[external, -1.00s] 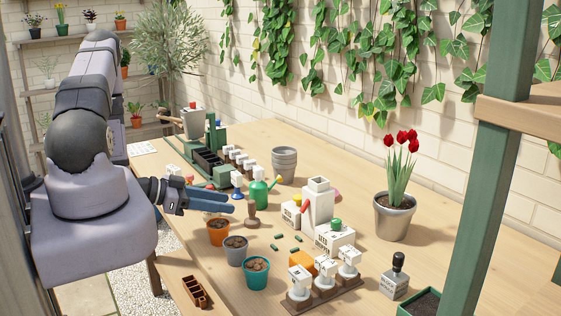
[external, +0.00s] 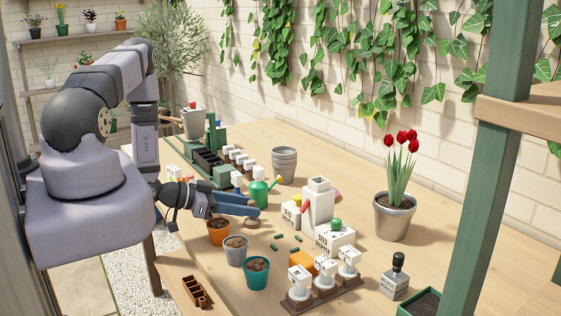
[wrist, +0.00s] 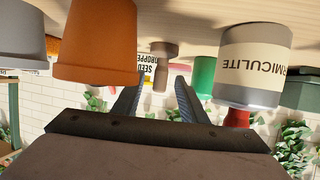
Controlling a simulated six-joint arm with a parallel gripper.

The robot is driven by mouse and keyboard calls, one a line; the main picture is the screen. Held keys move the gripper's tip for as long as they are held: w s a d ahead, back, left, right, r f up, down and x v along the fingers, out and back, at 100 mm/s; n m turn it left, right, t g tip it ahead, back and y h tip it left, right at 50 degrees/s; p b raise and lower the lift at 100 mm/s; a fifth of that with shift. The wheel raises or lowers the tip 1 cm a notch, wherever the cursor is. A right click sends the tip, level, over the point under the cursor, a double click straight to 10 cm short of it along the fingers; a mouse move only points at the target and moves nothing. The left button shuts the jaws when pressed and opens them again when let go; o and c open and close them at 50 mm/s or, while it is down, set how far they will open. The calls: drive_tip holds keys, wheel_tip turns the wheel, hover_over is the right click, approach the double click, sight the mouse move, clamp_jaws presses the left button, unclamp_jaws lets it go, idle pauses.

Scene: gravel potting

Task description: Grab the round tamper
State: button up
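The round tamper is a small brown wooden piece standing on the table, with a slim neck and wider ends. In the external view its base (external: 251,222) shows just below my fingertips, and its upper part is hidden behind them. In the wrist view, where the scene is upside down, the tamper (wrist: 162,65) shows ahead, between the lines of my two fingers. My gripper (external: 250,206) is level and low over the table, with dark blue fingers. In the wrist view my gripper (wrist: 155,90) is open, with nothing between the fingers.
An orange pot (external: 218,236) stands just in front of my gripper, with grey (external: 235,256) and teal (external: 256,276) pots nearer the camera. A green watering can (external: 259,192) is behind. A vermiculite canister (wrist: 252,65) is close on the right in the wrist view.

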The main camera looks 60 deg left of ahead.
sight(246, 221)
drive_tip(key=shift+w, duration=0.1)
drive_tip(key=shift+c, duration=0.4)
clamp_jaws()
drive_tip(key=shift+r, duration=0.15)
wheel_tip(246, 221, up, 10)
drive_tip(key=b, duration=0.2)
idle(0.5)
